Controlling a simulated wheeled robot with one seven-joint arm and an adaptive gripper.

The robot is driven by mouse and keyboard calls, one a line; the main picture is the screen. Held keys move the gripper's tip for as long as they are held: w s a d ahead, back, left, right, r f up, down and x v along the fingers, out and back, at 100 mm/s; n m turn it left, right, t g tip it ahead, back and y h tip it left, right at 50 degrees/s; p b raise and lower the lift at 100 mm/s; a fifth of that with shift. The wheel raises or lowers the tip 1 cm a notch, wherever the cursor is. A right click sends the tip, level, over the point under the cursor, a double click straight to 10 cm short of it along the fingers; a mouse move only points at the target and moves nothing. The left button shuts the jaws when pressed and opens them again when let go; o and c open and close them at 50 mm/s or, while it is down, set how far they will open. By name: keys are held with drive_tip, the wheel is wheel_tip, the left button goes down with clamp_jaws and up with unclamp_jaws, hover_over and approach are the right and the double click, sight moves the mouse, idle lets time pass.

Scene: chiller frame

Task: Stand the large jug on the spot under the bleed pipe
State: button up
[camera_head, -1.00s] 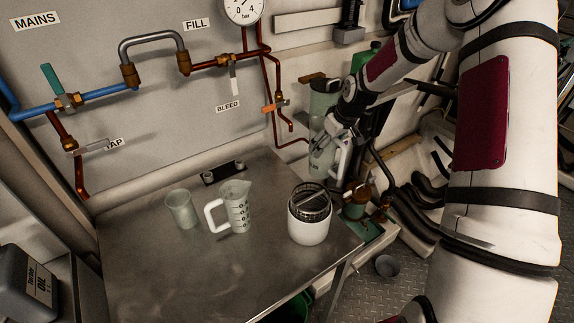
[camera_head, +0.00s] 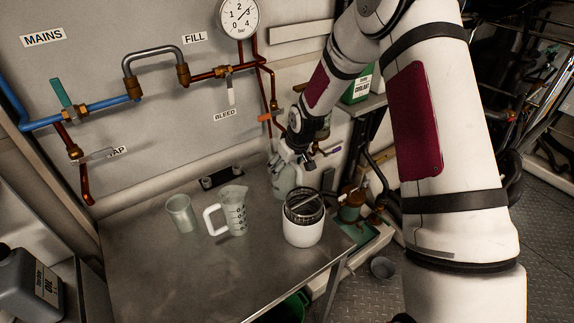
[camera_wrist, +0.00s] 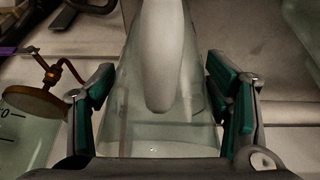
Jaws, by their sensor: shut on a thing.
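The large jug (camera_head: 283,182) is pale and translucent, at the back right of the steel table, partly hidden by my gripper. My gripper (camera_head: 304,160) is shut on it from the right. In the wrist view the jug's white handle (camera_wrist: 160,60) lies between the green pads of my gripper (camera_wrist: 168,95). The jug looks roughly upright; I cannot tell whether its base touches the table. The bleed pipe (camera_head: 273,92) is copper, with an orange lever (camera_head: 268,116), and comes down the wall just above the jug. Its lower end is hidden behind my gripper.
On the table (camera_head: 170,275) stand a small beaker (camera_head: 180,214), a smaller measuring jug (camera_head: 233,213) and a white pot with a mesh basket (camera_head: 303,228). A dark block (camera_head: 221,177) lies at the back. The front and left of the table are clear.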

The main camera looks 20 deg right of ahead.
drive_tip(key=shift+a+f, duration=0.1)
drive_tip(key=shift+a, duration=0.05)
drive_tip(key=o, duration=1.2)
